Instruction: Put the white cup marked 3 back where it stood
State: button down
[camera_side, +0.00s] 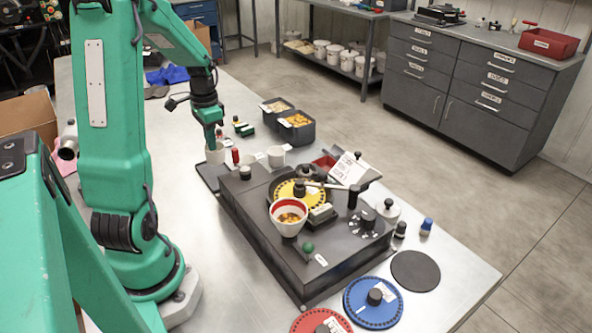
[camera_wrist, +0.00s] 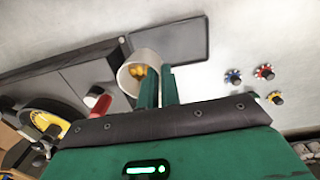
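A white cup (camera_side: 215,155) is under my gripper (camera_side: 213,140) at the far left of the machine; no number shows on it. In the wrist view this cup (camera_wrist: 128,80) has yellow-orange seeds inside. My gripper's green fingers (camera_wrist: 159,80) are close together at the cup's right wall, one overlapping the cup and one just outside, so they appear shut on the wall. Whether the cup's base touches the surface is hard to tell. A second white cup (camera_side: 276,158) stands behind the machine. A red-rimmed white cup (camera_side: 289,226) with seeds is on top of the machine.
The dark seed meter (camera_side: 270,240) fills the middle of the bench. A dark tray (camera_wrist: 172,45) looks empty in the wrist view. Two dark bins (camera_side: 296,134) stand behind. Blue (camera_side: 360,312) and red (camera_side: 306,322) discs lie in front. Small knobs (camera_wrist: 264,72) stand right.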

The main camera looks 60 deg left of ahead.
jog(key=shift+f, duration=0.2)
jog(key=shift+f, duration=3.05)
jog(key=shift+f, duration=0.45)
jog(key=c, duration=1.5)
grip_release()
jog(key=shift+c, duration=0.2)
jog(key=shift+o, duration=0.4)
jog(key=shift+o, duration=0.8)
jog(key=shift+r, duration=0.2)
jog(key=shift+r, duration=2.8)
